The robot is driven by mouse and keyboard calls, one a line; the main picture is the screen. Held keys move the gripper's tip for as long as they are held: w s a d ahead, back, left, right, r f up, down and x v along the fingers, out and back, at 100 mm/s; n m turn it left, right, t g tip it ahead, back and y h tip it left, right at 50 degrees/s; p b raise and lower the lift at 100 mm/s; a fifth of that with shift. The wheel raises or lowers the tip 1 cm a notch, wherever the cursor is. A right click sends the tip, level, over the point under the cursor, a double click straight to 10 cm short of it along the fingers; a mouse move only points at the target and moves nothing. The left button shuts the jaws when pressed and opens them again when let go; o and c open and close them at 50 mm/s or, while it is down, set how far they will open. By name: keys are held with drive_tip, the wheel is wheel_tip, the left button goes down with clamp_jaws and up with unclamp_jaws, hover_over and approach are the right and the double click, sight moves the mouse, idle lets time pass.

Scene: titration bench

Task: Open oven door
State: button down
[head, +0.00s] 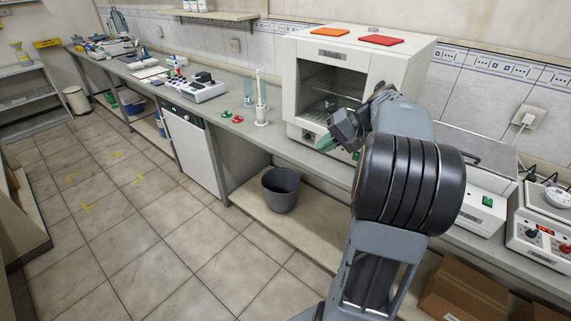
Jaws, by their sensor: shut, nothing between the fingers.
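The oven (292,85) is a white box on the bench, right of centre, against the tiled wall. Its front has a dark rectangular window area (325,85) with a wire rack visible inside. I cannot tell whether the door is fully closed, and no handle is clear. My wrist and arm hide the right side of the oven front. Whether my fingers touch the oven cannot be told.
Orange and red pads (381,40) lie on the oven top. Left of it stand a white upright stand (261,105) and red and green small items (237,119). A grey bin (281,190) stands below the bench. White instruments (540,235) sit at right.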

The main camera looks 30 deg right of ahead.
drive_tip(key=a+r+p+x, duration=0.1)
drive_tip(key=r+x, duration=0.1)
drive_tip(key=x, duration=0.9)
drive_tip(key=shift+w+a+f, duration=0.15)
drive_tip(key=shift+w+a, duration=0.35)
drive_tip(key=shift+a, duration=0.1)
drive_tip(key=shift+d+p, duration=0.1)
drive_tip(key=shift+p, duration=0.2)
idle(0.7)
